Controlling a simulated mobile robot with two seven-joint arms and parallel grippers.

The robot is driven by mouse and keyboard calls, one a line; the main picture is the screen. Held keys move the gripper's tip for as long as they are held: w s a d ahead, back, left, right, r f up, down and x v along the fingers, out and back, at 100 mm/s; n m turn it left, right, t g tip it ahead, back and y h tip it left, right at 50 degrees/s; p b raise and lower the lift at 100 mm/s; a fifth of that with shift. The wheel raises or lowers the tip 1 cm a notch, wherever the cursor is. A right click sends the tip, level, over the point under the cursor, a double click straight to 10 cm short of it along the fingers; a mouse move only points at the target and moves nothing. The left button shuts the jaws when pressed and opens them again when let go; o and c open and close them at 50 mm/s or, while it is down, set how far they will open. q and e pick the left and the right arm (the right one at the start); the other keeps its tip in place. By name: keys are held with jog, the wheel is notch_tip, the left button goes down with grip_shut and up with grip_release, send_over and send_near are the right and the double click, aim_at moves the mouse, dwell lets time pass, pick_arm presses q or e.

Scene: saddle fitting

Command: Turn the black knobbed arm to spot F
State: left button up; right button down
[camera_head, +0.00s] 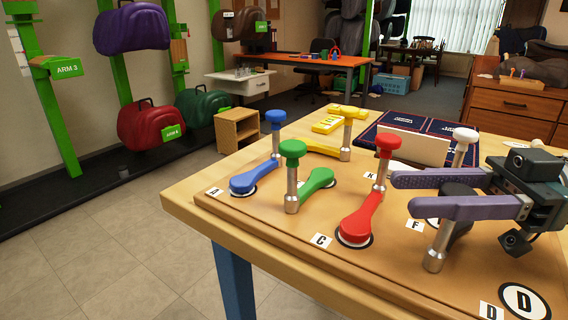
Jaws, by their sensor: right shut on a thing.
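The black knobbed arm (458,232) lies on the wooden board at the right, partly hidden by my gripper. Its round black knob (458,190) shows between the purple fingers of my right gripper (406,194), which comes in from the right and is shut on it. A steel post (436,250) stands below the near finger. The label F (415,224) lies just left of the post, and part of a round spot shows beside it, mostly covered by the near finger. My left gripper is out of view.
Red (362,218), green (315,181), blue (254,176) and yellow (327,149) knobbed arms stand on the board (290,245) to the left. A white knob (465,136) rises behind my gripper. Spot D (525,301) is at the front right.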

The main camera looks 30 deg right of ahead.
jog(key=shift+s+a+f+n+g+y+b, duration=0.1)
jog(key=shift+s+f+n+g+y+b, duration=0.1)
jog(key=shift+n+g+y+b, duration=0.5)
jog(key=shift+r+n+g+b, duration=0.15)
jog(key=shift+n+g+b, duration=0.15)
jog(key=shift+g+b, duration=0.4)
jog(key=shift+c, duration=2.1)
grip_release()
